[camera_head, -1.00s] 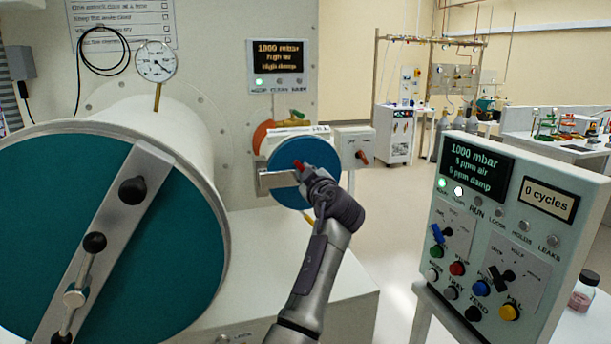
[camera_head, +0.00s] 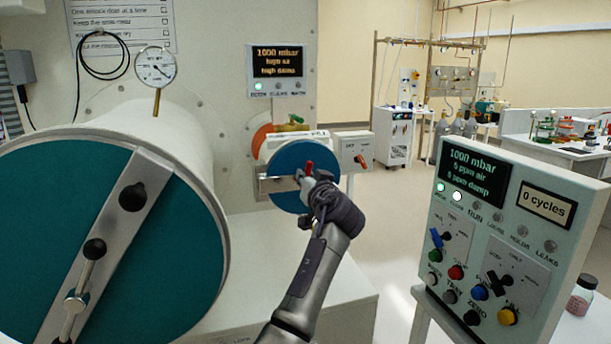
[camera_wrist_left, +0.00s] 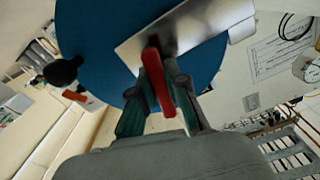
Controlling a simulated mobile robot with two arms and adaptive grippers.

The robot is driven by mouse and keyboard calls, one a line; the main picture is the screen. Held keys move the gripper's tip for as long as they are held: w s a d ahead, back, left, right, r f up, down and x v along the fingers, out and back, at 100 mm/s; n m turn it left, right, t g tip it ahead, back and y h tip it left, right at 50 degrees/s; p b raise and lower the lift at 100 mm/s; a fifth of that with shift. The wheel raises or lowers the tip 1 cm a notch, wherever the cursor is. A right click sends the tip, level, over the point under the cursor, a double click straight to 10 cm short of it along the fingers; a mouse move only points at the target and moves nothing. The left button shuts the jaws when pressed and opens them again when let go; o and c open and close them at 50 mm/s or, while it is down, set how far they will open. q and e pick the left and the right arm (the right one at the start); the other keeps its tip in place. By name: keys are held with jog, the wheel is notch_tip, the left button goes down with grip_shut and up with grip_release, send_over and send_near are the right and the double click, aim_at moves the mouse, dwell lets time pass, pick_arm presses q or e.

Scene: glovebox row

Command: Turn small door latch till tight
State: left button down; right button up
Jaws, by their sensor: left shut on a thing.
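The small door (camera_head: 296,152) is a blue disc on the end of a short white cylinder, with a metal bar (camera_head: 273,185) across it. Its red latch handle (camera_head: 309,168) stands nearly upright in the head view. My left gripper (camera_head: 307,178) is at the door face, shut on the latch handle. In the left wrist view the red handle (camera_wrist_left: 158,82) lies between the fingers of my gripper (camera_wrist_left: 158,100), in front of the metal bar (camera_wrist_left: 180,38) and the blue door (camera_wrist_left: 90,30). The gripper and wrist hide part of the door and bar. My right gripper is not in view.
A large teal door (camera_head: 60,210) with a diagonal bar and black knobs fills the left. A control panel (camera_head: 500,225) with buttons stands at the right. A small switch box (camera_head: 354,150) is beside the small door. Open floor lies between door and panel.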

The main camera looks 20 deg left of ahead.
pick_arm(q)
jog(key=m+p, duration=0.2)
jog(key=m, duration=0.3)
jog(key=shift+d+r+m, duration=0.1)
jog(key=shift+m, duration=0.3)
dwell(0.4)
jog(key=c, duration=1.2)
grip_release()
jog(key=shift+w, duration=0.1)
jog(key=shift+o, duration=0.2)
jog(key=shift+s+d+f, duration=0.2)
jog(key=shift+s+d, duration=0.05)
jog(key=shift+s, duration=0.05)
jog(key=v, duration=1.1)
